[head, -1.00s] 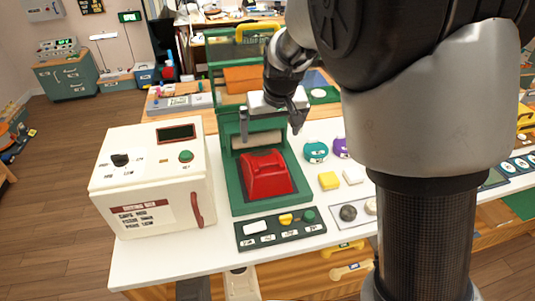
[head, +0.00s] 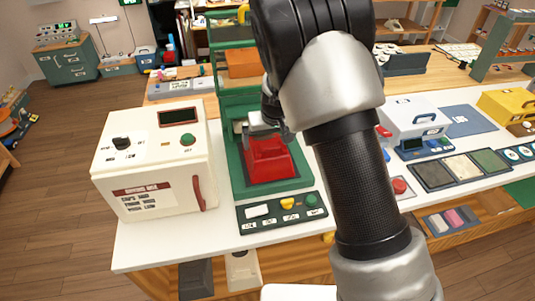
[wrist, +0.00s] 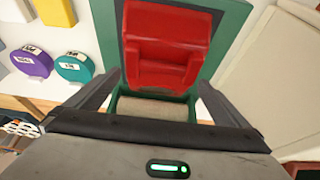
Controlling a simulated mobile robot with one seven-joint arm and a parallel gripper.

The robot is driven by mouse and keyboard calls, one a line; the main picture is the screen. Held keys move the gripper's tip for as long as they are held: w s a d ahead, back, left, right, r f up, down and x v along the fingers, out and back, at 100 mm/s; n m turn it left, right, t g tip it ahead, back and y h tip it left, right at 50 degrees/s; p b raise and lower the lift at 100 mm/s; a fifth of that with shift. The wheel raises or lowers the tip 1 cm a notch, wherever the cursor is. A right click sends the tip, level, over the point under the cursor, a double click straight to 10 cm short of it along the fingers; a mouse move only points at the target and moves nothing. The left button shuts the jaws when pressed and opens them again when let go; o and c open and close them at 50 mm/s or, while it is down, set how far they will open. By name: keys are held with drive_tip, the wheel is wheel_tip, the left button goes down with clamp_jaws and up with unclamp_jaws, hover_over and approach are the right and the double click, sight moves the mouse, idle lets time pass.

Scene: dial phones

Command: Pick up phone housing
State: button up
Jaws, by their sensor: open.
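The red phone housing (head: 268,160) sits in the green press-like frame (head: 238,188) on the white worktop. In the wrist view the red housing (wrist: 165,45) lies beyond the fingers, near the top middle.
A cream box with a red handle (head: 155,165) stands close on the left of the frame. A dark control panel (head: 283,210) lies in front. The frame's green uprights rise behind the housing. My arm hides the worktop to the right.

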drive_tip(key=shift+w+f, duration=0.15)
drive_tip(key=shift+f, duration=0.2)
drive_tip(key=c, duration=1.4)
drive_tip(key=shift+r, duration=0.1)
drive_tip(key=shift+r, duration=0.7)
wheel_tip(320, 180, up, 2)
drive_tip(key=shift+r, duration=0.2)
drive_tip(key=s+d+b, duration=0.1)
drive_tip(key=s+d, duration=0.1)
drive_tip(key=s, duration=0.7)
drive_tip(key=s+d+b, duration=0.1)
drive_tip(key=s+d, duration=0.2)
drive_tip(key=s, duration=0.5)
drive_tip(key=d+m+p, duration=0.1)
drive_tip(key=d+p, duration=0.1)
drive_tip(key=d, duration=0.2)
drive_tip(key=d+r+m+p, duration=0.1)
drive_tip(key=d+p, duration=0.1)
drive_tip(key=d, duration=0.2)
drive_tip(key=w+d+r+m+h+p, duration=0.1)
drive_tip(key=d+p, duration=0.1)
drive_tip(key=d, duration=0.2)
drive_tip(key=shift+d+r, duration=0.15)
drive_tip(key=shift+d, duration=0.05)
